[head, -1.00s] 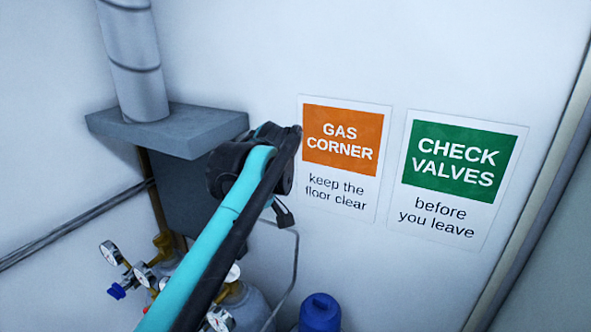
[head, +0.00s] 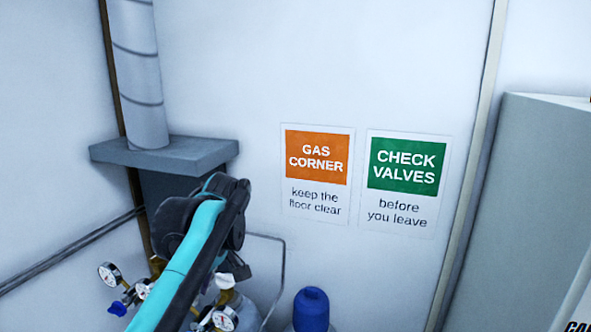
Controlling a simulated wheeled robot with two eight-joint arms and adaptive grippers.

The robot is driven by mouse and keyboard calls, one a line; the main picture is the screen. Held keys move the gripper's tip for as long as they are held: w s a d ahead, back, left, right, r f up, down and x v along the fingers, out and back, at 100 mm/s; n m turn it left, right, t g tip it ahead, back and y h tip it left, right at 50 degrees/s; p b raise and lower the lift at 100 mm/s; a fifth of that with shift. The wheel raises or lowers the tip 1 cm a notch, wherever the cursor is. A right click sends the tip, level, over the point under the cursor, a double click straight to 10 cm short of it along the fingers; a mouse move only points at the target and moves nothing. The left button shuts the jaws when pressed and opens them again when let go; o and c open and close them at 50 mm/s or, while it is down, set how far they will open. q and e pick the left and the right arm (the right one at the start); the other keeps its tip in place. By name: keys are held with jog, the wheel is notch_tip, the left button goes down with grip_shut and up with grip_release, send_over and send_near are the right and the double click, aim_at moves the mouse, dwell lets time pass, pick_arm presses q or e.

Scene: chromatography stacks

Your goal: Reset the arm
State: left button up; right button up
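My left arm, teal and black, comes up from the bottom left in the head view and bends at a dark joint in front of the grey wall unit. A small dark part of my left gripper (head: 236,266) shows just below that joint, above the gas cylinders. The rest of the gripper is hidden behind the arm, so I cannot tell whether it is open or shut. My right gripper is not in view.
Gas cylinders with gauges (head: 224,319) stand behind my arm at lower left. A blue-capped cylinder (head: 311,310) stands at bottom centre. An orange sign (head: 316,200) and a green sign (head: 405,210) hang on the wall. A grey cabinet (head: 530,190) stands at right.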

pick_arm(q)
jog(key=s+f+m+t+h+b, duration=0.1)
jog(key=s+f+m+b, duration=0.3)
jog(key=f+b, duration=0.4)
jog(key=s+d+f+m+t+h+b, duration=0.1)
jog(key=s+f+m+b, duration=0.4)
jog(key=f, duration=1.8)
jog(key=s+d+f+m+t+h+b, duration=0.1)
jog(key=s+f+m+t+h+b, duration=0.1)
jog(key=f+b, duration=1.1)
notch_tip(320, 180, down, 3)
jog(key=s+m+t, duration=0.1)
jog(key=s+m, duration=0.1)
jog(key=shift+s+d+m+t, duration=0.2)
jog(key=shift+m+t, duration=0.1)
jog(key=shift+m, duration=0.1)
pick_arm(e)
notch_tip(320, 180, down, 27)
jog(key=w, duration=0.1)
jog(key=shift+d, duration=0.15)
pick_arm(q)
jog(key=shift+f, duration=0.1)
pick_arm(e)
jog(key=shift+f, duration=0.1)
